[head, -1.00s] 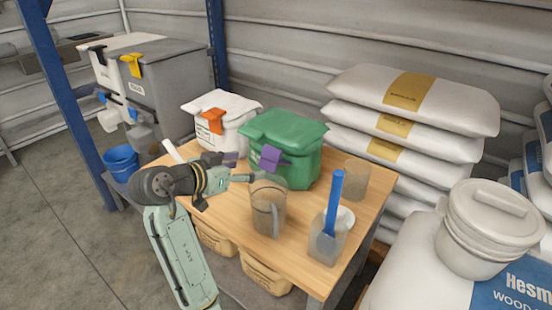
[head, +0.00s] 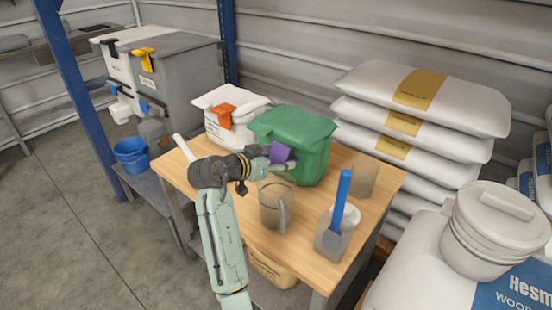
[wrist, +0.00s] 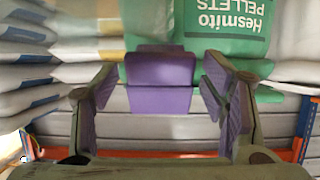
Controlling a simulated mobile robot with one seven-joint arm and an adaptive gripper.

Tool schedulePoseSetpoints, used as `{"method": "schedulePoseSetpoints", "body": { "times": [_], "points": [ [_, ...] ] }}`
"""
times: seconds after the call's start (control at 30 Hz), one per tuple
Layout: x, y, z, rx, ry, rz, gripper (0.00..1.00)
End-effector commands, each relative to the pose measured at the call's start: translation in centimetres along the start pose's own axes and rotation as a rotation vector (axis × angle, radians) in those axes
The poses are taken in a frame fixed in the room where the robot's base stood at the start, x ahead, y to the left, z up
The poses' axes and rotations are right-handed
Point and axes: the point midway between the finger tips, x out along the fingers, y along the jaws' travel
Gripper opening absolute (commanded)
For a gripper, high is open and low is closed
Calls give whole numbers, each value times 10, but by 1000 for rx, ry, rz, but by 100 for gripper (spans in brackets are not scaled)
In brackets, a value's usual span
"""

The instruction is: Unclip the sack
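The green sack (head: 300,135) stands on the wooden table with its top folded down. A purple clip (head: 280,152) sits on its front fold. In the wrist view the clip (wrist: 158,82) shows against the green sack (wrist: 225,32), whose white lettering appears upside down. My gripper (head: 265,161) is at the clip in the head view. In the wrist view my gripper (wrist: 158,98) is open, with one finger on each side of the clip and a gap on both sides. A white sack (head: 230,115) with an orange clip (head: 221,113) stands to the left.
A clear jug (head: 274,208) stands in front of the green sack. A container with a blue scoop (head: 337,215) and a clear cup (head: 364,176) are to the right. Stacked white bags (head: 420,105) rise behind. A grey bin (head: 180,85) stands at left.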

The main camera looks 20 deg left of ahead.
Motion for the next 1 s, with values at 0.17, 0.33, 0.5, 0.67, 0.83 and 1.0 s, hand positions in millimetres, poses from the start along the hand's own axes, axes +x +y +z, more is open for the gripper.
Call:
{"method": "schedulePoseSetpoints", "body": {
  "times": [0.17,0.33,0.5,0.67,0.83,1.0],
  "points": [
    [0,0,0,0,0,0,54],
    [0,0,0,0,0,0,43],
    [0,0,0,0,0,0,31],
    [0,0,0,0,0,0,21],
    [0,0,0,0,0,0,9],
    [-1,0,0,0,0,0,0]
  ]
}}
